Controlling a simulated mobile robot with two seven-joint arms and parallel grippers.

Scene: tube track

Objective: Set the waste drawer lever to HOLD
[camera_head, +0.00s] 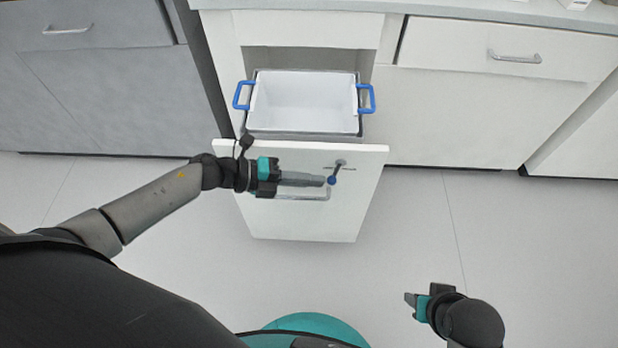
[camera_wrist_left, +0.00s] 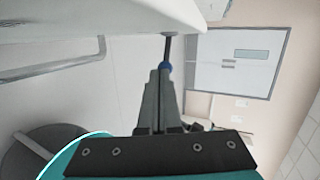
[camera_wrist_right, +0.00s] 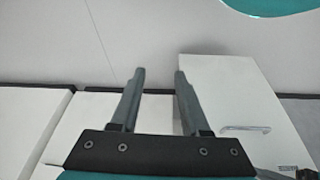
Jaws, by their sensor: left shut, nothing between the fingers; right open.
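The waste drawer (camera_head: 345,222) is pulled open, its white front facing me. Its lever (camera_head: 337,170) is a short dark rod with a blue ball knob (camera_head: 332,180), hanging down and slightly left from a pivot near the top right of the front. My left gripper (camera_head: 323,181) is shut and empty, its tips at the left side of the knob. In the left wrist view the knob (camera_wrist_left: 165,67) sits just beyond the closed fingertips; I cannot tell whether they touch. Lever markings are too small to read. My right gripper (camera_wrist_right: 160,72) is open and empty, low at the right.
A white bin (camera_head: 300,100) with blue handles sits inside the drawer. A metal bar handle (camera_head: 300,197) runs across the drawer front just below my left gripper. White cabinets (camera_head: 480,115) stand right, grey ones (camera_head: 110,95) left. The floor (camera_head: 540,240) at right is clear.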

